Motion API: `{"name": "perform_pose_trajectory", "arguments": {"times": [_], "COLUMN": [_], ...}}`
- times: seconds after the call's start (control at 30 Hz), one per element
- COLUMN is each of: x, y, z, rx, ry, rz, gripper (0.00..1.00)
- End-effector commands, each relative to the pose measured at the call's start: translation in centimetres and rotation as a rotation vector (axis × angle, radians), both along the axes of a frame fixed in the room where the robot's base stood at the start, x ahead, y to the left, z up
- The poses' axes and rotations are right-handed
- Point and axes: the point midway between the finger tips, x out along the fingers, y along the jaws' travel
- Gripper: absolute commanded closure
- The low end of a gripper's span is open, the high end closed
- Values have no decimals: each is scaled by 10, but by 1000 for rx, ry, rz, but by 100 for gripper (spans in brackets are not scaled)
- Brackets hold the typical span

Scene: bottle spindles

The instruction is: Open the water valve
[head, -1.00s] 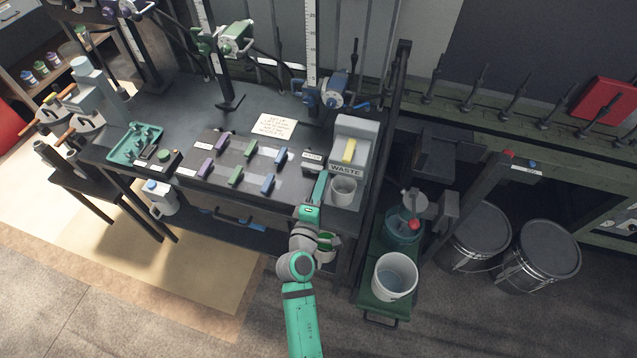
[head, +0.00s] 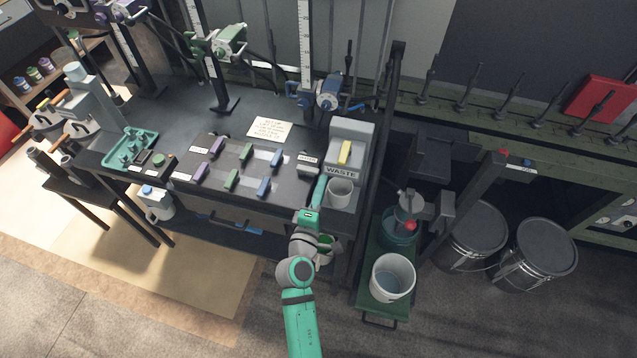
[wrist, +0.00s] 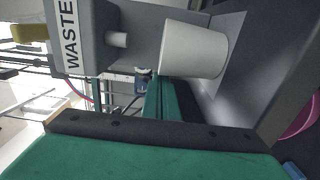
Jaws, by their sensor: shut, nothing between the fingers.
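A small label that seems to read "WATER" (head: 308,158) sits at the right end of the dark bench panel, beside the grey waste station. The valve handle itself is too small and partly covered near my arm to make out. My gripper (head: 321,180) is shut and empty, with its green fingers pointing up between that label and the white waste cup (head: 340,188). In the wrist view the shut fingers (wrist: 159,95) point past the white cup (wrist: 193,50). A small white and dark piece (wrist: 143,73) shows just beyond their tips; I cannot tell whether they touch it.
The waste station (head: 352,131) carries a yellow block (head: 345,152). Purple, green and blue handles (head: 246,152) stand on the panel to the left. A dark upright post (head: 383,150) stands to the right. A white bucket (head: 393,278) is on the green cart below.

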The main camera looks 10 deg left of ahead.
Motion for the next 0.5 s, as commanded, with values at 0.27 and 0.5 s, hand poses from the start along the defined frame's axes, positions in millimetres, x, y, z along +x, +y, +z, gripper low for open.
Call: {"name": "perform_pose_trajectory", "arguments": {"times": [0.27, 0.5], "x": [-52, -86], "y": [14, 21], "z": [-2, -2], "rx": [0, 1], "ry": [3, 3], "rz": [14, 18], "gripper": [100, 100]}}
